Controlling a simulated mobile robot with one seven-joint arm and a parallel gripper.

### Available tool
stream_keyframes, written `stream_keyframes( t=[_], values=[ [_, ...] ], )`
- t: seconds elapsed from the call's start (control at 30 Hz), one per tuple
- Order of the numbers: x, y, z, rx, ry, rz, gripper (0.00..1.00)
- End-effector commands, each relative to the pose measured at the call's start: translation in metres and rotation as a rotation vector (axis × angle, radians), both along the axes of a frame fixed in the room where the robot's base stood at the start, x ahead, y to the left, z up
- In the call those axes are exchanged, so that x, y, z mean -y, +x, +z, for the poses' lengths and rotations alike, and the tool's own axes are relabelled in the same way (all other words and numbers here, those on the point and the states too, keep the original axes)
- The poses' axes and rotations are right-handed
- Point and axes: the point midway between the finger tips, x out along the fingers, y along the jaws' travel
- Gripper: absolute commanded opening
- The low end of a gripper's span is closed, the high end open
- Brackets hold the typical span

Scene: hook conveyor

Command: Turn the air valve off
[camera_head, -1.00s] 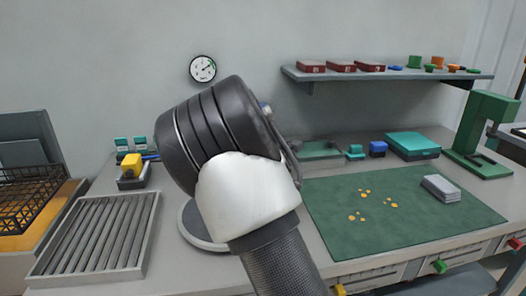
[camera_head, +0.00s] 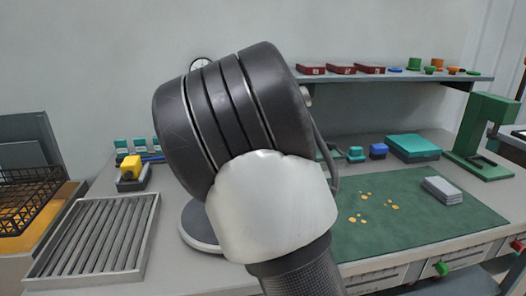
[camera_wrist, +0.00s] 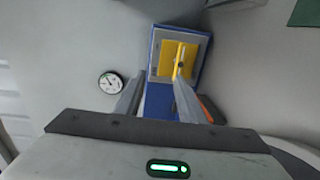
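In the wrist view, a blue box (camera_wrist: 157,36) with a yellow panel (camera_wrist: 167,55) is mounted upper centre; it looks like the air valve. A small handle with a dark spot (camera_wrist: 181,64) shows on the panel's right side. My gripper (camera_wrist: 157,82) points toward the box, its two fingers apart with nothing seen held between them. The right fingertip overlaps the lower end of the handle in the picture; I cannot tell whether they touch. In the head view my arm fills the middle and hides the box and gripper.
A round gauge (camera_wrist: 110,82) is on the wall left of the fingers. In the head view, a wall shelf (camera_head: 400,75) holds red boxes and small parts. The bench carries a roller tray (camera_head: 95,235), a green mat (camera_head: 410,235) and a green press (camera_head: 485,135).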

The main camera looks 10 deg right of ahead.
Motion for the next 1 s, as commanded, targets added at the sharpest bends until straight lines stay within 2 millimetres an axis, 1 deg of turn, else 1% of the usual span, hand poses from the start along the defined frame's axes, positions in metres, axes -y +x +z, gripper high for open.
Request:
stream_keyframes(
  t=[0.63,0.8,1.0],
  values=[
    [-0.001,-0.045,0.001,0.000,0.002,0.001,0.36],
    [0.000,-0.051,0.001,0.001,0.001,0.001,0.36],
    [0.000,-0.052,0.000,0.001,0.001,0.001,0.36]
  ],
)
